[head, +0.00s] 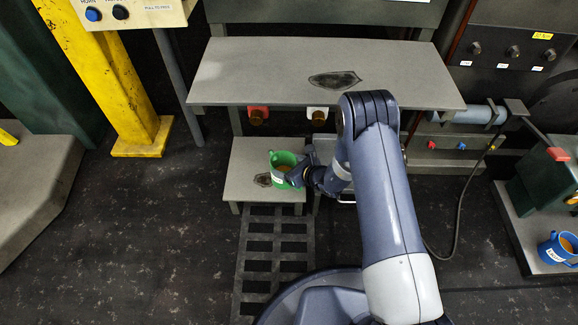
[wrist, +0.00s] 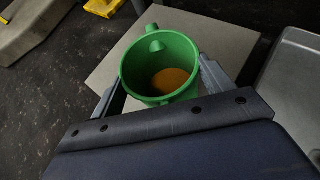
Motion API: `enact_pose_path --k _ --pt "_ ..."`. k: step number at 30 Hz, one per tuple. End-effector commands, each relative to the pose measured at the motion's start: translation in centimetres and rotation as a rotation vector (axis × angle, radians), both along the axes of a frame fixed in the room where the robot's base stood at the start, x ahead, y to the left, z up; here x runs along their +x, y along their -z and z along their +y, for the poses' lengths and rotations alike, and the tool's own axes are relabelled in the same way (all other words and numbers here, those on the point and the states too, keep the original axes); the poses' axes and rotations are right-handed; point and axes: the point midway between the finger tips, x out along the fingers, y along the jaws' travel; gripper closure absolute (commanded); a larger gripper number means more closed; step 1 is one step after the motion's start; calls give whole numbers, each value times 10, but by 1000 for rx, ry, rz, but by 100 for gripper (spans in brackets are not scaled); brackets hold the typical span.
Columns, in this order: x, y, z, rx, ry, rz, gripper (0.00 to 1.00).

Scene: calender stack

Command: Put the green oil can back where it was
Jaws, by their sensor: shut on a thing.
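In the wrist view the green oil can (wrist: 140,62) shows orange-yellow contents and stands between the two fingers. My gripper (head: 291,177) reaches it from the right and is shut on it; the gripper also shows in the wrist view (wrist: 160,85). I cannot tell whether the can touches the shelf. A dark stain (head: 263,180) on the shelf shows just left of the can.
A wide grey upper shelf (head: 250,70) with a dark stain overhangs behind. Red and white tags with brown knobs hang under its edge. A blue can (head: 557,250) stands on a platform at the far right. A yellow post (head: 112,75) stands left. A slotted grate lies below the small shelf.

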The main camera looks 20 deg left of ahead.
Motion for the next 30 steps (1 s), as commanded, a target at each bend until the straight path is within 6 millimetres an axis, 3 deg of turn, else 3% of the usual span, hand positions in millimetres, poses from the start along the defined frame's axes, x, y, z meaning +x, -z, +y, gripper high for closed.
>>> enact_pose_path --k 4,5,6,12,23,30 --pt "0 4 0 1 0 -2 87" --pt "0 3 0 0 0 0 22" --pt "0 3 0 0 0 0 18" --pt "0 3 0 0 0 0 2" --pt "0 -2 0 0 0 0 2" --pt "-20 -27 -35 -1 5 3 2"
